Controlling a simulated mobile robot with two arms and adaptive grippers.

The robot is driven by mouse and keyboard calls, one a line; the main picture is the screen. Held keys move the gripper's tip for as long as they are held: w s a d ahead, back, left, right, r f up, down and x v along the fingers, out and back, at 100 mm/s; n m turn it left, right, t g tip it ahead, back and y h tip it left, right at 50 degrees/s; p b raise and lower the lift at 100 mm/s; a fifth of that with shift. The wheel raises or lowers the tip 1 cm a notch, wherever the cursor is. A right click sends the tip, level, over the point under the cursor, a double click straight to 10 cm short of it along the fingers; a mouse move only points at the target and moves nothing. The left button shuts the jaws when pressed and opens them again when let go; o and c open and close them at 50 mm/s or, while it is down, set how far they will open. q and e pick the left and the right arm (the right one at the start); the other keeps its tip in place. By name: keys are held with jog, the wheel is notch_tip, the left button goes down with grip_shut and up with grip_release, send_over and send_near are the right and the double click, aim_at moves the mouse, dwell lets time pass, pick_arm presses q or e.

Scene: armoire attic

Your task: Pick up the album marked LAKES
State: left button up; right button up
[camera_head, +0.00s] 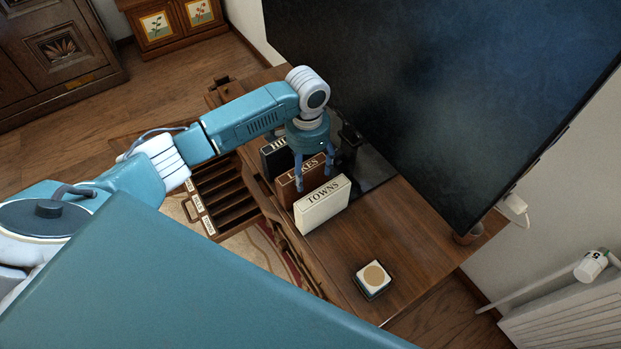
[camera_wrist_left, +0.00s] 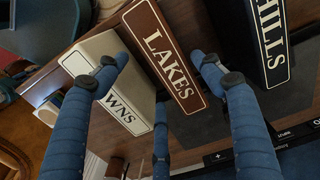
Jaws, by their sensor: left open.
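The brown LAKES album (camera_head: 286,188) stands upright on the wooden desk, between the cream TOWNS album (camera_head: 322,207) and the dark HILLS album (camera_head: 272,160). My left gripper (camera_head: 314,172) is above the LAKES album with fingers pointing down, open and empty. In the left wrist view, my left gripper's fingers (camera_wrist_left: 162,75) lie on both sides of the LAKES spine (camera_wrist_left: 170,58). One fingertip overlaps the TOWNS spine (camera_wrist_left: 105,65) and another is near the HILLS spine (camera_wrist_left: 268,45). I cannot tell if they touch. My right gripper is out of view.
A large dark screen (camera_head: 440,90) stands behind the albums. A small box with a tan disc (camera_head: 373,277) sits on the desk at front right. A slotted wooden tray (camera_head: 235,215) with labels lies left of the albums. The desk (camera_head: 415,235) right of TOWNS is bare.

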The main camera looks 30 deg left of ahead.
aim_at(306, 182)
pick_arm(q)
jog(key=shift+s+a+f, duration=0.2)
jog(key=shift+a+f, duration=0.05)
jog(key=shift+f, duration=0.35)
jog(key=shift+s+a+f, duration=0.2)
jog(key=shift+f, duration=0.35)
jog(key=f, duration=0.4)
jog(key=shift+w+f, duration=0.25)
jog(key=shift+w, duration=0.15)
jog(key=shift+w+f, duration=0.1)
jog(key=shift+f, duration=0.1)
jog(key=shift+a, duration=0.1)
jog(key=c, duration=1.5)
jog(key=shift+c, duration=0.8)
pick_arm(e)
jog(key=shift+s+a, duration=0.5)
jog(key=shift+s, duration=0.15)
pick_arm(q)
jog(key=shift+r, duration=0.15)
